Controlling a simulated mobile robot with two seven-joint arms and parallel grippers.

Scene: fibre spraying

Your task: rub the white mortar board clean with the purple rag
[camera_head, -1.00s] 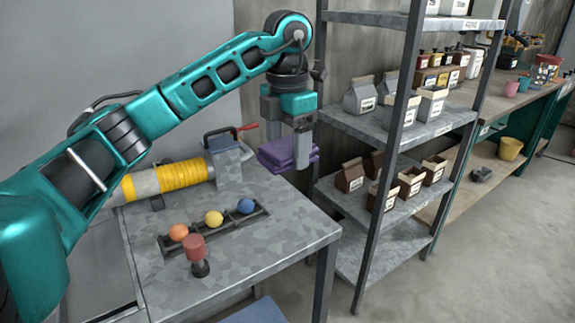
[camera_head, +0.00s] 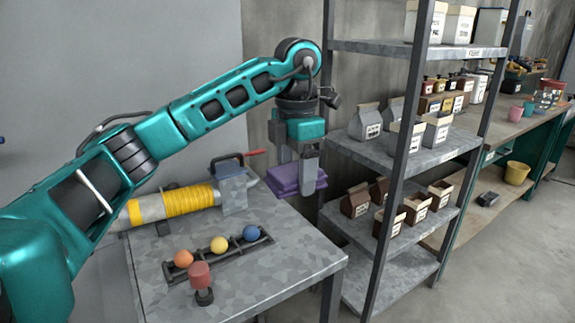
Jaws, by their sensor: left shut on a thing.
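The purple rag (camera_head: 284,182) is a folded stack held at the fingertips of my left gripper (camera_head: 304,168). The gripper is shut on it, pointing down, just past the back right edge of the grey metal table, beside the shelf rack. The fingers hide part of the rag. No white mortar board can be made out in this view. My right gripper is out of view.
The metal table (camera_head: 255,282) carries a yellow-wound cylinder (camera_head: 187,200), a rack with orange, yellow and blue balls (camera_head: 219,245), and a red-topped knob (camera_head: 200,276). A metal shelf rack (camera_head: 388,150) with cartons stands at right. A workbench (camera_head: 500,140) lies beyond; floor at lower right is clear.

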